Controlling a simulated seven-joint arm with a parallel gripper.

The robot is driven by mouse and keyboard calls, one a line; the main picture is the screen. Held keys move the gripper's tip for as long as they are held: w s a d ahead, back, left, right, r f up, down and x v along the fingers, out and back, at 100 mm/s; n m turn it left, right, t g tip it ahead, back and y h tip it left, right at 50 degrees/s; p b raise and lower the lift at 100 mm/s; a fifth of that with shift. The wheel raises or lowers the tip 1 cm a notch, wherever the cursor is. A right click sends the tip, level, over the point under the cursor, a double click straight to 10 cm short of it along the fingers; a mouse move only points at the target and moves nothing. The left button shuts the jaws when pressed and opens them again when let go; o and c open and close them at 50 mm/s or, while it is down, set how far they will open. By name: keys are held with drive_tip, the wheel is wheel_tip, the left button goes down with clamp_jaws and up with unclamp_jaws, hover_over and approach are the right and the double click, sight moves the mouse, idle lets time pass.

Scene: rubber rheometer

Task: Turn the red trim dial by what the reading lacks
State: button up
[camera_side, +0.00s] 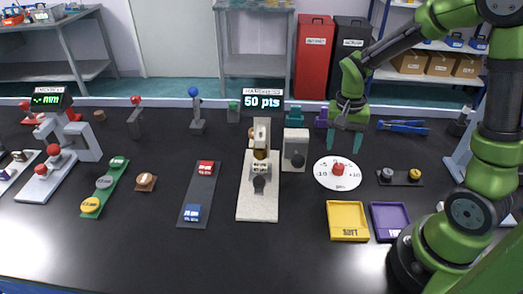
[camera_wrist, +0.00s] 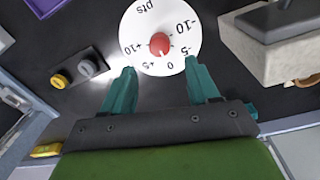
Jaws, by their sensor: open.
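The red trim dial (camera_side: 338,169) sits at the centre of a white round scale plate (camera_side: 325,182) on the dark table, right of the hardness tester. In the wrist view the red dial (camera_wrist: 159,43) shows on the white plate (camera_wrist: 133,18), marked -10, -5, 0, +5, +10 and "pts", upside down. The tester's display (camera_side: 262,101) reads "50 pts". My gripper (camera_side: 345,147) is above and just behind the dial. In the wrist view the teal fingers of my gripper (camera_wrist: 162,80) are apart, with nothing between them; the dial lies beyond their tips.
A yellow tray (camera_side: 347,237) marked SOFT and a purple tray (camera_side: 391,235) stand in front of the plate. A base with a grey and a yellow knob (camera_side: 400,177) is to the right. The tester (camera_side: 258,208) and a grey block (camera_side: 295,164) stand left.

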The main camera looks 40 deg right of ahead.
sight(338, 165)
wheel_tip(338, 165, down, 7)
drive_tip(key=shift+s+r, duration=0.1)
drive_tip(key=shift+s, duration=0.05)
drive_tip(key=c, duration=1)
drive_tip(key=shift+c, duration=0.2)
drive_tip(key=shift+n, duration=0.4)
drive_tip(key=n, duration=0.4)
drive_tip(key=shift+n, duration=2.5)
